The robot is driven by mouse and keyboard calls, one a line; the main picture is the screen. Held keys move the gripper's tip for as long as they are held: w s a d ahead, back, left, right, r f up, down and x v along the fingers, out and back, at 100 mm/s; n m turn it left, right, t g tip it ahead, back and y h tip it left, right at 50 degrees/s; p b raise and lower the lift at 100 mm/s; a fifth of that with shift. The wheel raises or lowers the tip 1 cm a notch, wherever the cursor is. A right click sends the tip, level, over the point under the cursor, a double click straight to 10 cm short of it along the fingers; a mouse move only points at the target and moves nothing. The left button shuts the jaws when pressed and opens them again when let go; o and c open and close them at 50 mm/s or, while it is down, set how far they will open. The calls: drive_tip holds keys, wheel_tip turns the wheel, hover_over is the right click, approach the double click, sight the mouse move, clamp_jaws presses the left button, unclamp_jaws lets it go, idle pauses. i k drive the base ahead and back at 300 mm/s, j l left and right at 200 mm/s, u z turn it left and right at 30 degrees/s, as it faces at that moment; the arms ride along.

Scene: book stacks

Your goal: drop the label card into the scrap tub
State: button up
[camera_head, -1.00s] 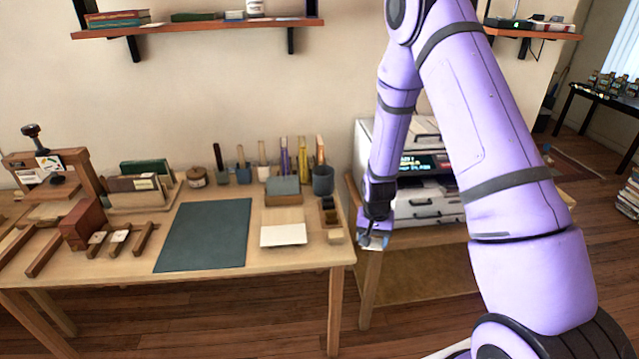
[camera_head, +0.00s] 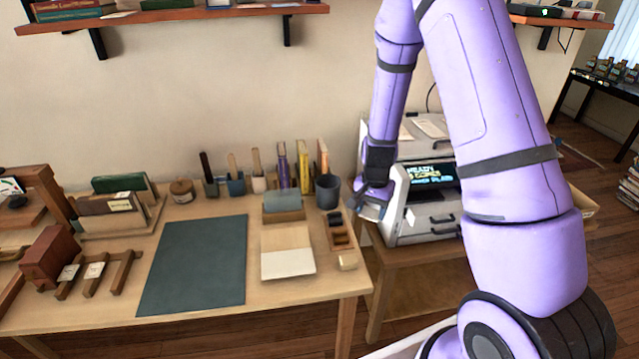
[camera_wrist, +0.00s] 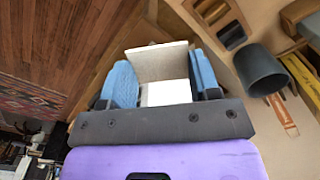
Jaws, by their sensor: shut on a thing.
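My gripper (camera_head: 370,207) is past the right end of the desk, beside the printer's left side. In the wrist view its blue finger pads (camera_wrist: 163,85) are closed on a pale label card (camera_wrist: 158,62), which stands up between them. The card can hardly be made out in the head view. A round dark grey tub (camera_head: 327,192), apparently the scrap tub, stands upright at the desk's back right corner, left of my gripper. It also shows in the wrist view (camera_wrist: 262,72), right of the card and apart from it. Its inside is dark.
Brush pots (camera_head: 237,186) and upright books (camera_head: 303,170) stand behind and left of the tub. A wooden slotted tray (camera_head: 341,236) lies in front of it. A printer (camera_head: 425,205) is right of my gripper. A dark mat (camera_head: 197,262) covers the desk's middle.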

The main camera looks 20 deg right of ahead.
sight(326, 202)
drive_tip(key=i, duration=0.85)
